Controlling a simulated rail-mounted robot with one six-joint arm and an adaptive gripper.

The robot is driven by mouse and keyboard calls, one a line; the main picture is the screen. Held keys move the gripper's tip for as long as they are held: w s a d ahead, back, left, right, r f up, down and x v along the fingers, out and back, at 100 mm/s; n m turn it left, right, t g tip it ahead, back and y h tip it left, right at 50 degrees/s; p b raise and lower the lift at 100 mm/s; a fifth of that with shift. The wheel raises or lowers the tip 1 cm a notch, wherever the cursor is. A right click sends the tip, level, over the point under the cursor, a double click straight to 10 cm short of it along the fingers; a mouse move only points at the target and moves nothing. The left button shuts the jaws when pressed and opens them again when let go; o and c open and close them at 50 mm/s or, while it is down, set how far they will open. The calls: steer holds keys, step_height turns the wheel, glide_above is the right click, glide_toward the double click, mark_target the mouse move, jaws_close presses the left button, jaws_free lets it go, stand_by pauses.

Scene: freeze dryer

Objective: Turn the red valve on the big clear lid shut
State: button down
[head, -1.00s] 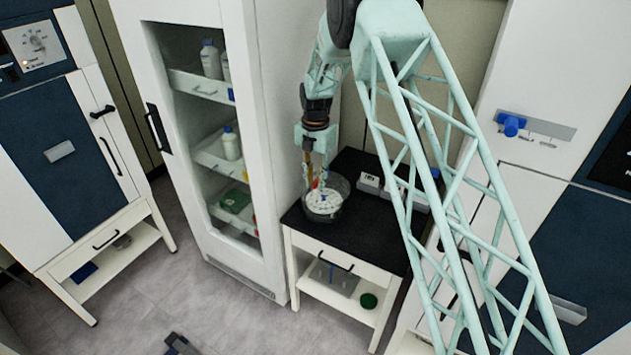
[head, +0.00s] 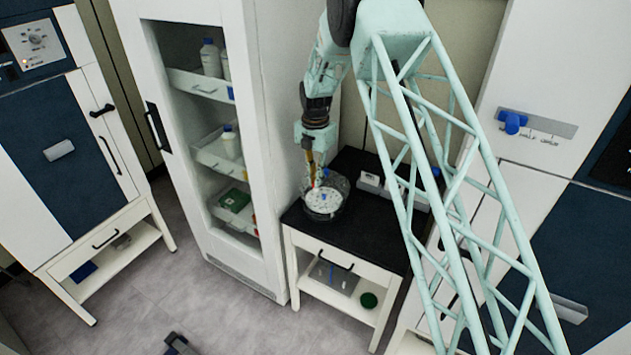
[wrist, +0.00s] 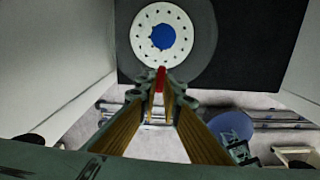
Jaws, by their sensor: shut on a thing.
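The big clear lid (head: 345,187) is a round see-through vessel on the black bench top. A white plate (head: 322,203) with small holes and a blue centre shows through it. In the wrist view the lid (wrist: 206,50) is a dark grey ring around the white plate (wrist: 143,46) and the blue centre (wrist: 162,37). The red valve (wrist: 160,78) is at the lid's near edge, between my fingertips. My gripper (head: 313,178) points down at the lid's left back side, shut on the red valve. The fingers hide part of the valve, and its exact angle is unclear.
A tall white cabinet (head: 265,150) with open shelves stands close on the left of the bench. Pale boxes (head: 369,182) stand behind the lid to the right. The black bench top (head: 375,240) is clear in front and to the right.

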steer(key=m+b, duration=0.2)
steer(key=m, duration=0.2)
steer(key=shift+w+a+m, duration=0.1)
steer(key=shift+m, duration=0.2)
steer(key=m+b, duration=0.2)
steer(key=m, duration=0.3)
steer(key=shift+w, duration=0.1)
steer(key=m, duration=0.3)
steer(key=shift+w+m+b, duration=0.1)
steer(key=shift+m+b, duration=0.3)
steer(key=shift+w+m+b, duration=0.1)
steer(key=shift+m+b, duration=0.2)
steer(key=shift+m, duration=1.5)
steer(key=c, duration=2.8)
jaws_free()
steer(key=shift+r, duration=0.1)
